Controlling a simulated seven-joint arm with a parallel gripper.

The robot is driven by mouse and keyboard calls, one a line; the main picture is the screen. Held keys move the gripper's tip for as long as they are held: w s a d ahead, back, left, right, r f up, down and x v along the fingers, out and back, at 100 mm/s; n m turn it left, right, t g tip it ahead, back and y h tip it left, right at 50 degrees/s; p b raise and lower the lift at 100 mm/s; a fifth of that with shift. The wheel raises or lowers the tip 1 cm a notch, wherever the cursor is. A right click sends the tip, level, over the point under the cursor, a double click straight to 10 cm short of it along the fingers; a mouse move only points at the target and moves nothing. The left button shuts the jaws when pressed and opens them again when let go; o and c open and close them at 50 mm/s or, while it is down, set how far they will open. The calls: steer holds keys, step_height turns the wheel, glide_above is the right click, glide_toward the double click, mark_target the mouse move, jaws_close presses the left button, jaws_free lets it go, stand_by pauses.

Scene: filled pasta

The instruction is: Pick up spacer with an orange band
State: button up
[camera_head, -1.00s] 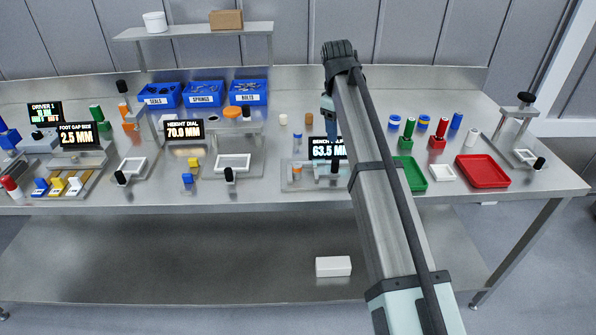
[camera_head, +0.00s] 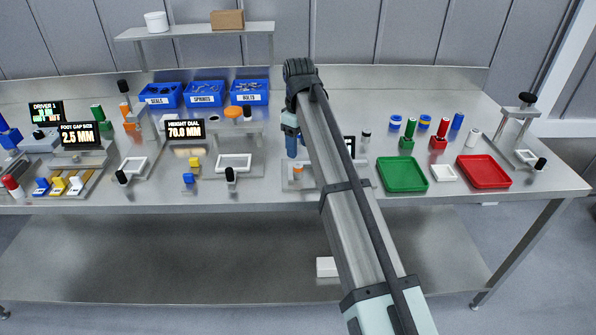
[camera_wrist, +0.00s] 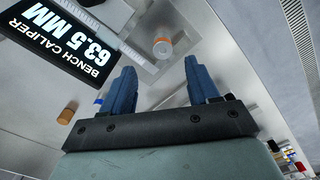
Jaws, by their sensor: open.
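A short pale cylinder with an orange band, the spacer (camera_wrist: 162,48), stands on the bench caliper's metal plate in the wrist view. In the head view its orange (camera_head: 298,170) shows small beside my arm. My gripper (camera_wrist: 160,66) has its two blue fingers apart with nothing between them. The spacer shows beyond the fingertips, roughly in line with the gap and not touching them. In the head view my gripper (camera_head: 291,146) is above the bench, close to the spacer; my arm covers part of the caliper.
The bench caliper display (camera_wrist: 62,38) reads 63.5 MM, left of the fingers in the wrist view. A brown-orange cylinder (camera_wrist: 67,113) stands on the bench nearby. A green tray (camera_head: 402,187) and a red tray (camera_head: 483,184) lie to the right. Blue bins (camera_head: 204,94) stand behind.

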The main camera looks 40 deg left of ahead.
mark_target(298, 165)
steer(key=shift+s+f, duration=0.2)
steer(key=shift+f, duration=2.9)
jaws_close()
